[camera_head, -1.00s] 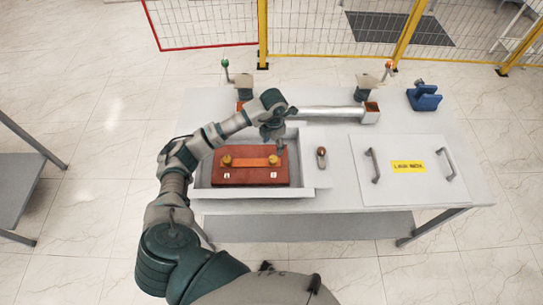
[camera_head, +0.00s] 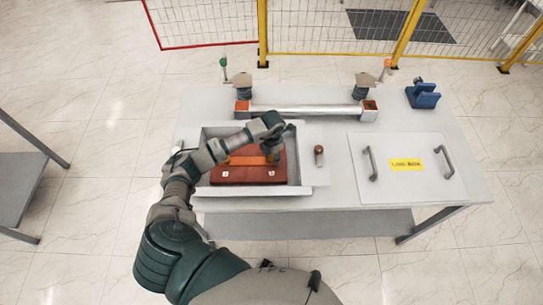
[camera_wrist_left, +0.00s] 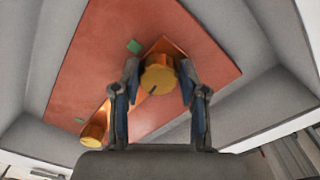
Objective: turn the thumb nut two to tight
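A red-brown block (camera_head: 262,176) with an orange bar across it lies in a grey open tray (camera_head: 306,188). A round yellow thumb nut (camera_wrist_left: 158,74) is at one end of the bar, and another yellow nut (camera_wrist_left: 93,133) is at the other end. My left gripper (camera_head: 272,158) is down over the right-hand nut in the head view, hiding it there. In the left wrist view its two fingers (camera_wrist_left: 160,70) stand on either side of the nut, very near its sides. I cannot tell whether they press on it. My right gripper is in neither view.
A small knobbed part (camera_head: 319,155) stands on the tray's right side. A silver tube (camera_head: 305,111) lies behind the tray. A lidded panel (camera_head: 420,185) with two handles is at the right, and a blue bracket (camera_head: 423,96) stands at the back right.

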